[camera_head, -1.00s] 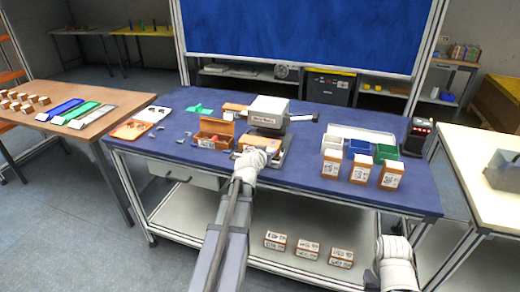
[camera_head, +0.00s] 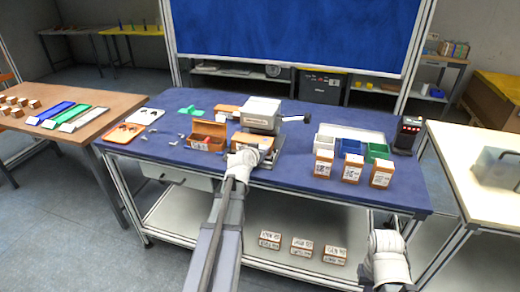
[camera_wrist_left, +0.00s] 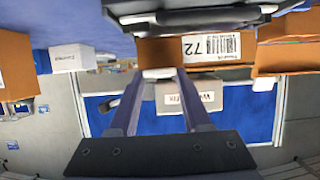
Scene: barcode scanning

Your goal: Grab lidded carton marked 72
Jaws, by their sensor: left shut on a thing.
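The carton marked 72 (camera_wrist_left: 172,50) is brown-orange, with a white barcode label, and shows near the top of the left wrist view. In the head view the brown carton (camera_head: 250,139) at my left gripper (camera_head: 244,154) sits at the front of the grey machine, on the blue table. The left fingertips (camera_wrist_left: 167,74) are close together at the carton's edge, shut on it. The gripper hides part of the carton in the head view. My right gripper (camera_head: 388,238) is low at the right, in front of the table; its fingers are not clear.
The grey machine (camera_head: 263,110) stands right behind the carton. An open brown box (camera_head: 207,129) is close on its left. Several labelled cartons (camera_head: 351,170) stand to the right, before white, blue and green bins (camera_head: 377,151). A dark scanner-like device (camera_head: 408,133) stands at the right edge.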

